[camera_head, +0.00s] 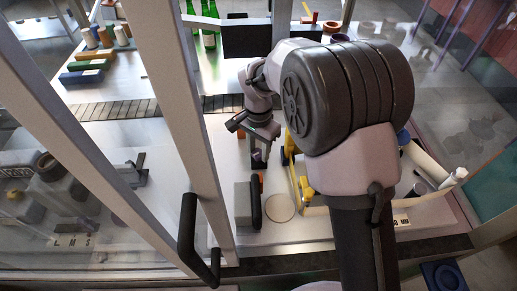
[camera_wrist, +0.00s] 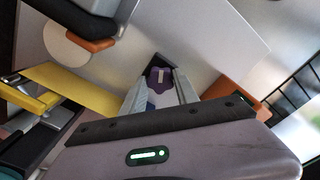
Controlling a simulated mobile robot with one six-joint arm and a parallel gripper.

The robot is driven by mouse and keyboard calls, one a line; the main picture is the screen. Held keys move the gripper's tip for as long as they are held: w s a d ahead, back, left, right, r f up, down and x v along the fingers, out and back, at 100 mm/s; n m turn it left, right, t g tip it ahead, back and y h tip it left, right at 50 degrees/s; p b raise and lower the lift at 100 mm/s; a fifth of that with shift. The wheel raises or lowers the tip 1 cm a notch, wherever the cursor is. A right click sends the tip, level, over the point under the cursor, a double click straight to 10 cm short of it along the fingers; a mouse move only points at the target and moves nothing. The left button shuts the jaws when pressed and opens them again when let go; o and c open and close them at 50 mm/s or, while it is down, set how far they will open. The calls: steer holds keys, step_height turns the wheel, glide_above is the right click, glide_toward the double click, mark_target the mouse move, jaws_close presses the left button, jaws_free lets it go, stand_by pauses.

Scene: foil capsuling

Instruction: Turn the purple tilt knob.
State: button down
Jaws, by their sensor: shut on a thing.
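The purple tilt knob (camera_wrist: 160,80) shows in the wrist view, with a pale mark on its face. My gripper (camera_wrist: 160,92) has its two grey fingers on either side of the knob and is shut on it. In the head view my gripper (camera_head: 260,150) points down at the bench, and the small purple knob (camera_head: 257,155) shows only partly at the fingertips. Most of the knob's sides are hidden by the fingers.
A yellow bracket (camera_head: 303,184) stands right of my gripper, close to my arm. A grey block with a black bar (camera_head: 254,203) and a round pale disc (camera_head: 281,207) lie in front. A framed door with a black handle (camera_head: 188,235) is at left.

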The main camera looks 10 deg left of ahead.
mark_target(259, 153)
steer(key=c, duration=0.9)
jaws_free()
step_height(259, 153, up, 18)
steer(key=p, duration=0.4)
steer(key=shift+f+p, duration=0.2)
steer(key=shift+p, duration=0.15)
steer(key=s+d+t+y+b, duration=0.25)
steer(key=s+d+b, duration=0.65)
steer(key=s+d, duration=0.5)
steer(key=s+d+f+t+b, duration=0.1)
steer(key=s+f, duration=0.1)
steer(key=s, duration=0.1)
steer(key=s+d+f+t+b, duration=0.1)
steer(key=s+d+f+b, duration=0.1)
steer(key=s, duration=0.1)
steer(key=s+d+f+n+t+b, duration=0.1)
steer(key=s+d+f, duration=0.1)
steer(key=shift+s+d+f+h, duration=0.2)
steer(key=shift+s+h, duration=0.05)
steer(key=shift+s, duration=0.15)
